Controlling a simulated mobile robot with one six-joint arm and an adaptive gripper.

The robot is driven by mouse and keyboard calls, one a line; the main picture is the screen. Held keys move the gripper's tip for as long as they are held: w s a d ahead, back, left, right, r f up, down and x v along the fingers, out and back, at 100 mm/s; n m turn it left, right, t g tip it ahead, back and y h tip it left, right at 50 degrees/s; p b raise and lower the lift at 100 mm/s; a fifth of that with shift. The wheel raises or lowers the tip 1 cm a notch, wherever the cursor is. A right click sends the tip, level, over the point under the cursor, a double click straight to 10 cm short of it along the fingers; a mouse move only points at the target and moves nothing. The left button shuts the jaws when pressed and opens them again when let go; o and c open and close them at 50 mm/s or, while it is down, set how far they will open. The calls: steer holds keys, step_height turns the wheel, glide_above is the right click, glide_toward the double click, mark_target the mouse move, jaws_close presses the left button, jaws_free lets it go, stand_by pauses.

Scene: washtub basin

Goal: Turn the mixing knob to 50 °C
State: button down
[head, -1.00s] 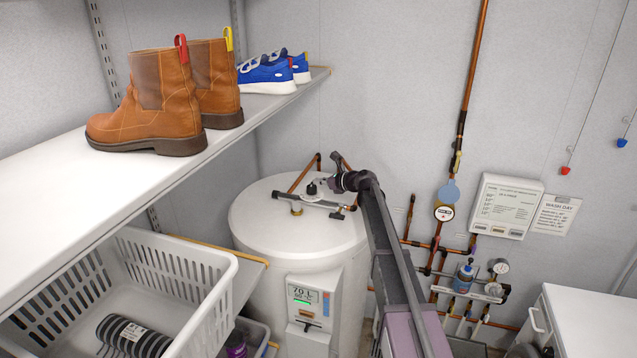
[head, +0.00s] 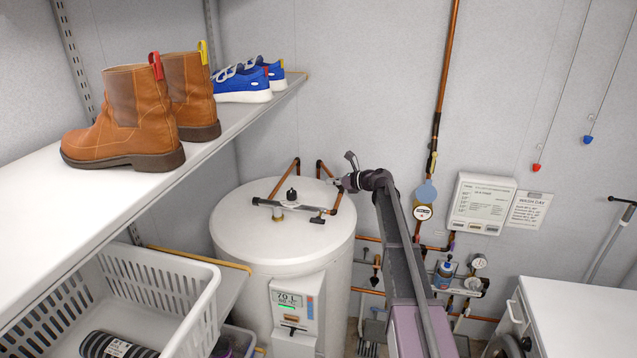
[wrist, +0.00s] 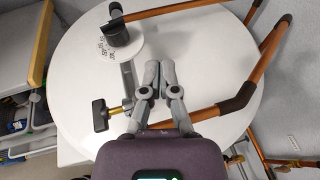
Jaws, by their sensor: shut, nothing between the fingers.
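The mixing knob (head: 291,196) is a small black knob on the pipework on top of the white boiler (head: 240,225). In the wrist view the black knob (wrist: 117,36) stands at upper left over a white dial with printed marks, too small to read surely. My gripper (head: 331,182) is right of the knob in the head view, apart from it. In the wrist view my gripper's fingers (wrist: 160,80) are together and empty over the boiler top, below and right of the dial. The boiler's display (head: 288,299) shows 70 L; its smaller line is unclear.
A black-handled valve (wrist: 98,107) is left of my fingers, and copper pipes (wrist: 240,98) run on the right. A shelf (head: 120,175) with boots (head: 130,118) and a white basket (head: 195,290) stand left. Gauges and pipes fill the wall at right.

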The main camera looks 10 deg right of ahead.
steer(key=shift+s+d+r, duration=0.1)
steer(key=shift+d+r, duration=0.05)
steer(key=shift+d, duration=0.35)
steer(key=shift+d+r, duration=0.15)
steer(key=shift+d, duration=0.35)
steer(key=c, duration=1.4)
jaws_free()
